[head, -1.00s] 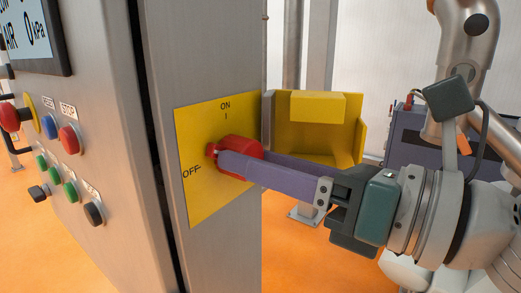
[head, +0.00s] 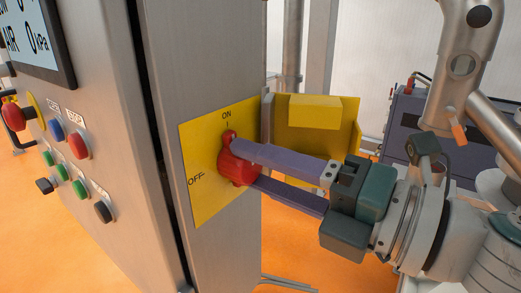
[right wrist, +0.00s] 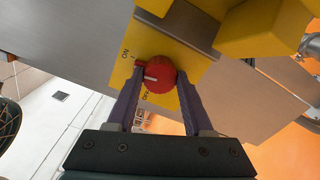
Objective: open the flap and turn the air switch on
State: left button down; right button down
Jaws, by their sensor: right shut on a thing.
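The red air switch (head: 238,165) sits on a yellow plate (head: 205,200) marked ON at the top and OFF at the left. Its pointer end is up, near the ON mark. The yellow flap (head: 318,130) stands open to the right of the plate. My right gripper (head: 245,168) has its two purple fingers on either side of the red knob and is shut on it. In the right wrist view the knob (right wrist: 160,74) lies between the fingertips, with its white mark showing. My left gripper is not in view.
The grey cabinet's front at left carries a display (head: 35,40), a red emergency button (head: 14,116) and several coloured push buttons. A dark purple machine (head: 405,130) stands behind my right arm. Orange floor shows below.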

jog(key=shift+m, duration=1)
jog(key=shift+p, duration=0.3)
jog(key=shift+c, duration=1.5)
grip_release()
jog(key=b+v, duration=0.3)
jog(key=v, duration=0.7)
jog(key=shift+b, duration=0.4)
